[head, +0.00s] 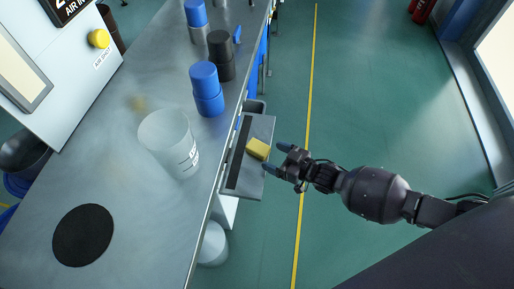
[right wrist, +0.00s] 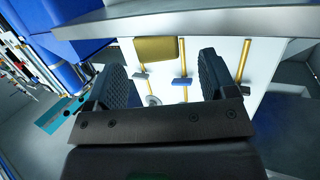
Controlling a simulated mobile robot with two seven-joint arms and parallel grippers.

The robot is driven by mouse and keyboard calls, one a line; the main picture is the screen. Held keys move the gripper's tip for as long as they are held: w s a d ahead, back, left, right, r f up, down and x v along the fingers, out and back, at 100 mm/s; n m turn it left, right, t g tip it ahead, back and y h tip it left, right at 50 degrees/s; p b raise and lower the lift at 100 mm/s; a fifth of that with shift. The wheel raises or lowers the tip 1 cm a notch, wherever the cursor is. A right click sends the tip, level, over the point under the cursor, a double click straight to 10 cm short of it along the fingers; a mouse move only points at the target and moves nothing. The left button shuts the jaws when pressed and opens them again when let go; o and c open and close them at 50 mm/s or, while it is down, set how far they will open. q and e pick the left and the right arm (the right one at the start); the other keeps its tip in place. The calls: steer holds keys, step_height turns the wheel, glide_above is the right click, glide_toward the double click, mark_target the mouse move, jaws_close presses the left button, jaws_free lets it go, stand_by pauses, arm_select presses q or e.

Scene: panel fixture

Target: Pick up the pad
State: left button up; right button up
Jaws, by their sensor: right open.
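The pad is a small yellow block (head: 258,149) on the narrow grey side shelf (head: 262,128) at the bench edge in the head view. In the right wrist view the yellow pad (right wrist: 157,49) shows just beyond the gap between my fingers, near the grey edge above. My right gripper (head: 275,157) comes in from the right, open and empty, with its fingertips close to the pad's near side. In the right wrist view its two dark ribbed fingers (right wrist: 162,65) stand well apart. I cannot tell whether a fingertip touches the pad. My left gripper is out of view.
The metal bench (head: 130,185) holds a clear cup (head: 166,140), blue canisters (head: 207,90), a dark canister (head: 221,57) and a black disc (head: 83,235). A white panel with a yellow button (head: 99,39) stands at upper left. The green floor (head: 400,110) right of the shelf is clear.

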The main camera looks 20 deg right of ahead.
mark_target(262, 149)
steer(key=x, duration=0.1)
steer(key=b+x, duration=0.1)
steer(key=x, duration=0.3)
steer(key=shift+r+b, duration=0.3)
steer(key=shift+b, duration=0.05)
steer(key=shift+w+a+r, duration=0.15)
steer(key=shift+w+a, duration=0.05)
steer(key=shift+w, duration=0.15)
steer(key=c, duration=1.1)
